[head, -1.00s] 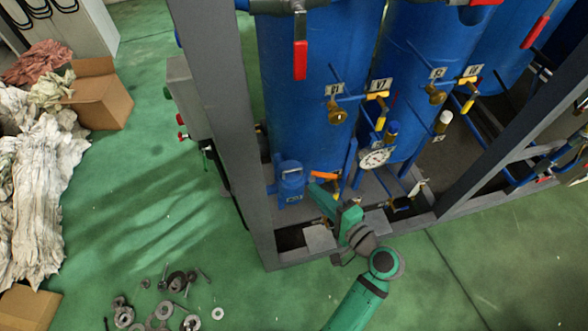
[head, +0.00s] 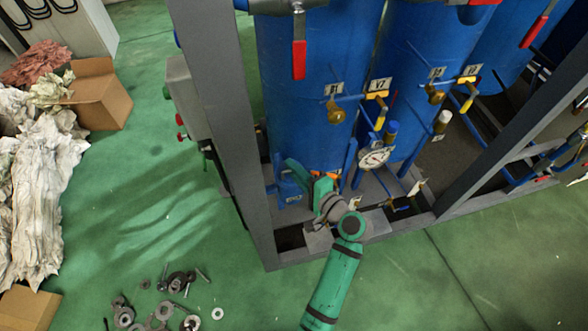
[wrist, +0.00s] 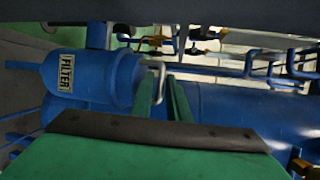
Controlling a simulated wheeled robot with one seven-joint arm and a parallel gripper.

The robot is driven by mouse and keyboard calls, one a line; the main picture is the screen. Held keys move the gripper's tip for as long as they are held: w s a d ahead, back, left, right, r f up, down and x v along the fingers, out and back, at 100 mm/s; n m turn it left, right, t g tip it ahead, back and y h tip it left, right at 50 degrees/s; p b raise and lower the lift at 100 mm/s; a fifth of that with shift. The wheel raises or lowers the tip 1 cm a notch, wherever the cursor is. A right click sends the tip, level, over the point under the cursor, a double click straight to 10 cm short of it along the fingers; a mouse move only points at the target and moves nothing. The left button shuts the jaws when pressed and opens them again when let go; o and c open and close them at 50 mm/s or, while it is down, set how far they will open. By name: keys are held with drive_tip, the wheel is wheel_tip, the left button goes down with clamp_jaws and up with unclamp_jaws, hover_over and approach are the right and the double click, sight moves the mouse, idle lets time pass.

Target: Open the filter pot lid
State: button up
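The filter pot is a small blue vessel (head: 287,191) low at the left corner of the rack in the head view, partly hidden by my gripper. In the wrist view the pot (wrist: 88,80) lies sideways at left with a "FILTER" label. Its lid (wrist: 126,80) faces my gripper and carries a pale loop handle (wrist: 161,80). My gripper (wrist: 161,76) has its two green fingers apart, with part of the handle showing at the fingertips. I cannot tell whether either finger touches it. The lid appears seated on the pot.
Tall blue tanks (head: 310,90) stand close behind the pot. A grey frame post (head: 228,110) rises at left. Valves and a round gauge (head: 374,158) are at right. Loose metal parts (head: 165,312) lie on the green floor, which is otherwise largely clear in front.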

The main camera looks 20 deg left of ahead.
drive_tip(key=shift+w, duration=0.1)
drive_tip(key=shift+a, duration=0.1)
clamp_jaws()
drive_tip(key=shift+f, duration=0.1)
idle(1.2)
